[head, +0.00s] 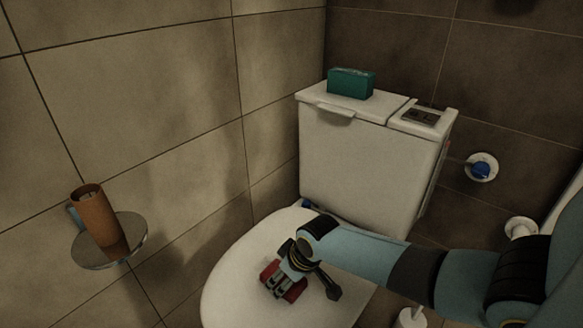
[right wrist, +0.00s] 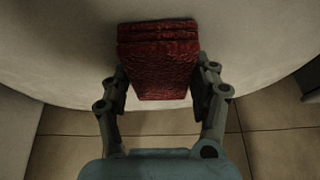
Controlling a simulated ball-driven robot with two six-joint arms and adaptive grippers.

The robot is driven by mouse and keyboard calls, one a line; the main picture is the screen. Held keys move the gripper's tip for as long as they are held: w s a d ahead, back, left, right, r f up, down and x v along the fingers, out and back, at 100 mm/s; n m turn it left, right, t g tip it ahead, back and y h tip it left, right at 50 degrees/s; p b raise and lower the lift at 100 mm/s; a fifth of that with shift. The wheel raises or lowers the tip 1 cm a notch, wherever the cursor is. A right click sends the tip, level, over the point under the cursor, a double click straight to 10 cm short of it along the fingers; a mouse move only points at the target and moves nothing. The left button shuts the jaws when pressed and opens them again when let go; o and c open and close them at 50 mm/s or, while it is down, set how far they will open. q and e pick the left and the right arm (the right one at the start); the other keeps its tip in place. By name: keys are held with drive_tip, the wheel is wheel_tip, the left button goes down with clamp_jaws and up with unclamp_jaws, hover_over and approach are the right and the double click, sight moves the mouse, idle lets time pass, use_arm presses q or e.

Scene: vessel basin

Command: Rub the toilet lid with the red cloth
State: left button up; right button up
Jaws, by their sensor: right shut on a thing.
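The white toilet lid (head: 232,282) is closed in the lower middle of the head view. My right gripper (head: 284,282) is over the lid and shut on the folded red cloth (head: 270,271). In the right wrist view the cloth (right wrist: 157,62) sits between the two fingers of the gripper (right wrist: 158,88), with the pale lid (right wrist: 60,60) behind it. The cloth is at or very near the lid's surface; I cannot tell whether it touches. My left gripper is not in view.
The toilet tank (head: 365,160) stands behind the lid, with a green box (head: 351,84) on top. A white brush holder (head: 412,318) is at the lower right.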

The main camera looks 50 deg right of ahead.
sight(306, 283)
drive_tip(key=shift+w+a+f+b, duration=0.1)
drive_tip(key=shift+w+b, duration=0.25)
drive_tip(key=shift+w, duration=0.9)
drive_tip(key=shift+w+a+f+b, duration=0.1)
drive_tip(key=shift+w+b, duration=0.25)
drive_tip(key=shift+w, duration=0.85)
drive_tip(key=shift+w+a+b, duration=0.2)
drive_tip(key=shift+w+b, duration=0.35)
drive_tip(key=shift+w, duration=1.35)
drive_tip(key=shift+w+d, duration=0.15)
drive_tip(key=shift+d, duration=0.9)
drive_tip(key=shift+s+d+r+p, duration=0.1)
drive_tip(key=shift+s+r+p, duration=0.05)
drive_tip(key=shift+s+p, duration=0.5)
drive_tip(key=shift+s+d+r+p, duration=0.15)
drive_tip(key=shift+s+p, duration=0.25)
drive_tip(key=shift+s, duration=0.35)
drive_tip(key=shift+s+f+p, duration=0.1)
drive_tip(key=shift+s+p, duration=0.75)
drive_tip(key=shift+s, duration=0.7)
drive_tip(key=shift+s+f, duration=0.2)
drive_tip(key=shift+s, duration=0.4)
drive_tip(key=shift+s+d+r+p, duration=0.1)
drive_tip(key=shift+s+r+p, duration=0.05)
drive_tip(key=shift+s+p, duration=0.8)
drive_tip(key=shift+s+d+p, duration=0.2)
drive_tip(key=shift+s+p, duration=0.75)
drive_tip(key=shift+s, duration=1.35)
drive_tip(key=shift+r, duration=0.1)
